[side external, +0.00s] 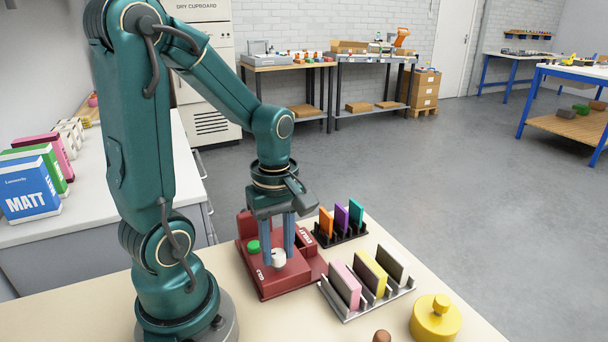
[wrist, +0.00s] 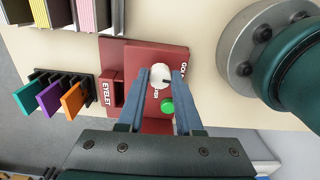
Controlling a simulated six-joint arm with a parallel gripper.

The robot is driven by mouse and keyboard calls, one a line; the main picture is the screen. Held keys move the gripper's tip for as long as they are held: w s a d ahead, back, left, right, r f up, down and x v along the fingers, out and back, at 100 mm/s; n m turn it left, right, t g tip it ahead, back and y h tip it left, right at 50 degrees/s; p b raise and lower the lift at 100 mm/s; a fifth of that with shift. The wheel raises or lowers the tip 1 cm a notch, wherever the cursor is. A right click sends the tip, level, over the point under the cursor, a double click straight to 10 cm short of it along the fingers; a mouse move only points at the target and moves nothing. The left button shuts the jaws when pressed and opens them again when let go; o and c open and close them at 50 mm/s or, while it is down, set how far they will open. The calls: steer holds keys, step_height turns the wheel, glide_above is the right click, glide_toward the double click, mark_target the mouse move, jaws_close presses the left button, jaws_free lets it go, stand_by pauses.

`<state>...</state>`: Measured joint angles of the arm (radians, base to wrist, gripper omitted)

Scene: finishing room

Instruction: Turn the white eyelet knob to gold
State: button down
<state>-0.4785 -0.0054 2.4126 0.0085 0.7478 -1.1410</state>
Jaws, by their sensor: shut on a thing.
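The red eyelet machine (side external: 284,284) sits on the table, and its labels EYELET and GOLD show in the wrist view (wrist: 176,54). The white knob (side external: 278,262) is on its top. It also shows in the wrist view (wrist: 160,76), with a short dark mark on its lower right side. Another label beside the knob is partly hidden. My gripper (side external: 278,258) points down with its two blue fingers on either side of the knob, shut on it. The fingers also show in the wrist view (wrist: 161,77).
A green button (side external: 253,247) is close beside the fingers. A black rack (side external: 340,236) with orange, purple and teal cards stands behind. A yellow round container (side external: 435,322) stands near the table's right edge.

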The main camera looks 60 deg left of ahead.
mark_target(279, 253)
steer(key=shift+n, duration=0.6)
steer(key=c, duration=0.6)
jaws_free()
steer(key=shift+o, duration=0.2)
steer(key=shift+r, duration=2.6)
steer(key=shift+w, duration=0.1)
